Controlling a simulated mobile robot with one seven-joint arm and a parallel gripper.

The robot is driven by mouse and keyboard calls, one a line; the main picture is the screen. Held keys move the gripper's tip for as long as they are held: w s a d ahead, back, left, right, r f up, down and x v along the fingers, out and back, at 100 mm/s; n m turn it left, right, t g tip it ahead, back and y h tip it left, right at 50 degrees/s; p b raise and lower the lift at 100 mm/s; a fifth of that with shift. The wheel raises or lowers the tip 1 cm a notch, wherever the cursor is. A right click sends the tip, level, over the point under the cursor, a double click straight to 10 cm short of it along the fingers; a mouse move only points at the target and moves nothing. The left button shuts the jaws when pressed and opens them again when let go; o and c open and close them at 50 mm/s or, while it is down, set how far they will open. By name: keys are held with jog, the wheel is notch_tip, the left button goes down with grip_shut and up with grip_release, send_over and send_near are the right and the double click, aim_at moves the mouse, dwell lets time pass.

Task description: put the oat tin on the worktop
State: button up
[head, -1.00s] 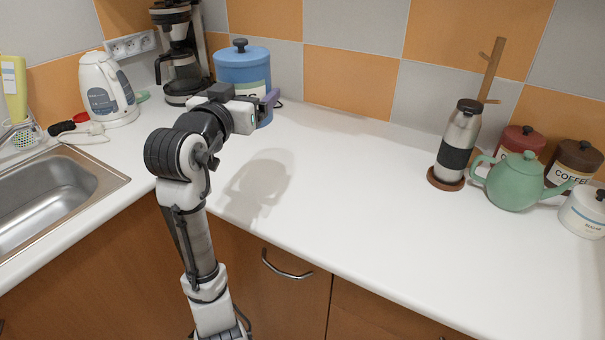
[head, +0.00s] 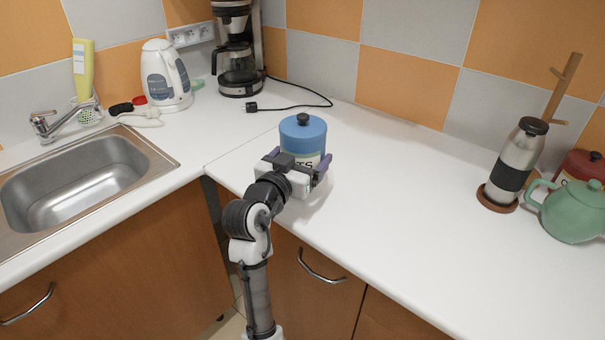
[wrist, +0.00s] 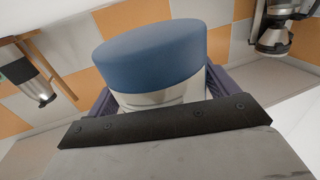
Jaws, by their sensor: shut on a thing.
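The oat tin (head: 303,137) has a blue lid with a dark knob and a pale label ending in "TS". It stands upright near the front edge of the worktop (head: 400,210), left of the middle in the head view. My gripper (head: 300,168) is shut around its sides, with one purple-grey finger on each side. In the wrist view the tin (wrist: 150,55) fills the middle between the fingers. My gripper hides its lower part, so I cannot tell whether its base touches the worktop.
A sink (head: 80,185) and a kettle (head: 166,75) are at the left. A coffee maker (head: 237,50) with a loose cable stands behind the tin. A steel flask (head: 515,165) and a green teapot (head: 570,212) stand at the right. The worktop between is clear.

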jog(key=shift+f, duration=2.45)
jog(key=shift+f, duration=0.15)
jog(key=o, duration=1.3)
jog(key=b+v, duration=0.3)
jog(key=v, duration=0.9)
jog(key=shift+a, duration=0.15)
